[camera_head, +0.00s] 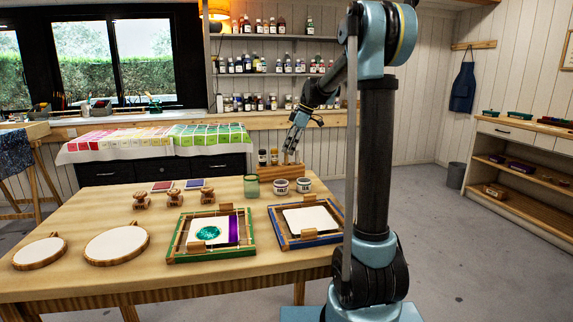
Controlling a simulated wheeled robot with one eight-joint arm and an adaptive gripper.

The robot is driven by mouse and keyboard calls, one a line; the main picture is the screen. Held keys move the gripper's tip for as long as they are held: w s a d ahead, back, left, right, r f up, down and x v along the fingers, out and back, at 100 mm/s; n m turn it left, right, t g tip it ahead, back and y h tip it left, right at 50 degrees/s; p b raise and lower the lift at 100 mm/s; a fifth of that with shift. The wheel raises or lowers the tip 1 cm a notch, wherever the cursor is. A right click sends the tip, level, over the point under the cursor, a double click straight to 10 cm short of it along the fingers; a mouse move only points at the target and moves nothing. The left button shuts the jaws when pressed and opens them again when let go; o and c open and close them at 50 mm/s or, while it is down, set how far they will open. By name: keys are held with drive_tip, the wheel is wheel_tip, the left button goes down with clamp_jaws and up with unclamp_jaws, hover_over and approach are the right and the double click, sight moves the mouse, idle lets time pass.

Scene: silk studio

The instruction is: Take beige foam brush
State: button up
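My gripper (291,148) hangs pointing down over the far right part of the wooden table. It is small and partly turned away, so I cannot tell whether it is open or shut. Just below it is a slatted wooden holder (280,173) at the table's far edge. Something thin and pale shows at the fingertips above the holder, but I cannot make out what it is. I cannot clearly pick out the beige foam brush.
Near the gripper stand two dark-capped bottles (262,157), a green glass (251,185) and two labelled jars (281,187). Silk frames (178,254), round hoops (117,243), wooden stamps (141,200) and coloured pads lie on the table.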

sight(286, 156)
drive_tip(key=x, duration=0.5)
drive_tip(key=shift+w+d+f, duration=0.1)
drive_tip(key=shift+w+d, duration=0.1)
clamp_jaws()
